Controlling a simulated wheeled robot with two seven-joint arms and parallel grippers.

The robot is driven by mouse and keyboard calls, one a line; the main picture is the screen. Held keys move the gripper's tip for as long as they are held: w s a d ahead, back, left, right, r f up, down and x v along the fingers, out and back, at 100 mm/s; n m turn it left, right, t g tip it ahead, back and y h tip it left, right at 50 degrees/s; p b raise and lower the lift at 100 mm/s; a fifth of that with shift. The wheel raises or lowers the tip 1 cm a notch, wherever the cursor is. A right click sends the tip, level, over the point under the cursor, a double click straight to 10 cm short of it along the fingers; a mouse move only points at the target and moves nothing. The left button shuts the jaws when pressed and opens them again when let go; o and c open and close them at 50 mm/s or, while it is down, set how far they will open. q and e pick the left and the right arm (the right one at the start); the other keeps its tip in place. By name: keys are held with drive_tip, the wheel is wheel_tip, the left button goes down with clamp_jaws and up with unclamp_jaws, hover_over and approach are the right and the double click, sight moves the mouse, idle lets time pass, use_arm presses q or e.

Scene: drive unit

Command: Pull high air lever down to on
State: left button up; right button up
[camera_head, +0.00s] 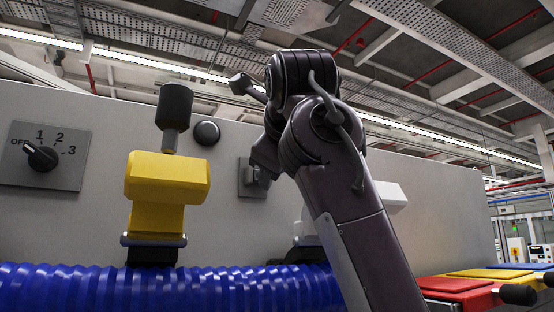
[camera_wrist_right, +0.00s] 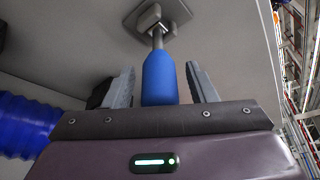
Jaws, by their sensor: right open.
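A lever with a blue handle (camera_wrist_right: 159,80) and a thin metal shaft comes out of a grey square mounting plate (camera_wrist_right: 180,18) in the right wrist view. My right gripper (camera_wrist_right: 160,66) is open, with one finger on each side of the blue handle. Gaps show between the fingers and the handle. In the head view a grey plate (camera_head: 246,186) on the panel is partly covered by my right arm, and the blue handle and fingers are hidden there. My left gripper is in neither view.
A yellow block lever with a black knob (camera_head: 168,178) stands left of my arm. A rotary switch (camera_head: 42,156) is on the panel at far left. A blue ribbed hose (camera_head: 170,290) runs along the bottom. Red and yellow parts (camera_head: 458,286) are at lower right.

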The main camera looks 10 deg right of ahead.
drive_tip(key=shift+s, duration=0.2)
drive_tip(key=shift+s+a+r, duration=0.1)
drive_tip(key=shift+s, duration=0.05)
drive_tip(key=c, duration=0.5)
clamp_jaws()
use_arm(q)
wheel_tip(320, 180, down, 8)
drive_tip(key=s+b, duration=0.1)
drive_tip(key=b, duration=0.7)
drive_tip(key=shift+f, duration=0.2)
use_arm(e)
drive_tip(key=f+t, duration=0.2)
drive_tip(key=f+m+t, duration=0.1)
drive_tip(key=t, duration=0.1)
drive_tip(key=shift+w+f, duration=0.3)
drive_tip(key=shift+w, duration=0.05)
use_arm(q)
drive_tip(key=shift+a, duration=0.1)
